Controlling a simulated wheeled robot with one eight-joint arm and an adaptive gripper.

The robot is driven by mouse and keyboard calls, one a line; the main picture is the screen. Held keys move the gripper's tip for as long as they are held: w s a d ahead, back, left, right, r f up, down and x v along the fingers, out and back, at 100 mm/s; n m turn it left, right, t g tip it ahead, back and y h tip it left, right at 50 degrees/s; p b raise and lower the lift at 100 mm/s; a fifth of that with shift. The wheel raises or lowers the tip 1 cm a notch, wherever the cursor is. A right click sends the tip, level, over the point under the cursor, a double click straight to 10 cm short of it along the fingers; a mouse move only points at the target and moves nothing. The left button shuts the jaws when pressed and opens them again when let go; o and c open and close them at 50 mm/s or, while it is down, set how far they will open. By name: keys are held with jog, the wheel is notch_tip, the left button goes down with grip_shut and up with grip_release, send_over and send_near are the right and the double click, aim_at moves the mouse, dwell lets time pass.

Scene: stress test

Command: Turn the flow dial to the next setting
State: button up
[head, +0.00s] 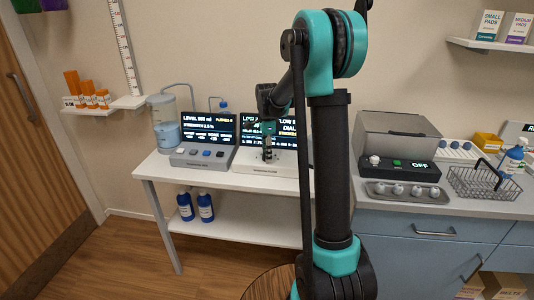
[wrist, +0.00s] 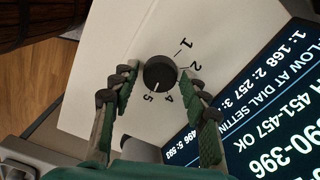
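The flow dial (wrist: 158,72) is a round black knob on a pale panel (wrist: 108,45) in the wrist view. Printed numbers 1, 2, 4 and 5 show around it; a 3 is not visible there. A small white mark on its lower edge appears to point near the 5. My gripper (wrist: 157,80) is open, with one green-padded finger on each side of the dial. Small gaps seem to show between the pads and the knob. In the head view my gripper (head: 267,153) points down at the pale dial unit (head: 250,167), and the knob is hidden there.
A dark screen (wrist: 265,110) with flow numbers stands beside the panel. In the head view, a grey level unit (head: 203,154) and a beaker (head: 166,135) stand to the left on the white table (head: 160,165). A grey box machine (head: 395,135) and wire basket (head: 480,183) are to the right.

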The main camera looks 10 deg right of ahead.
jog(key=c, duration=0.8)
jog(key=shift+o, duration=0.2)
jog(key=shift+n, duration=0.4)
jog(key=n, duration=0.4)
jog(key=shift+n, duration=0.4)
jog(key=n, duration=1.1)
jog(key=shift+n, duration=0.4)
jog(key=n, duration=0.6)
jog(key=shift+n, duration=0.3)
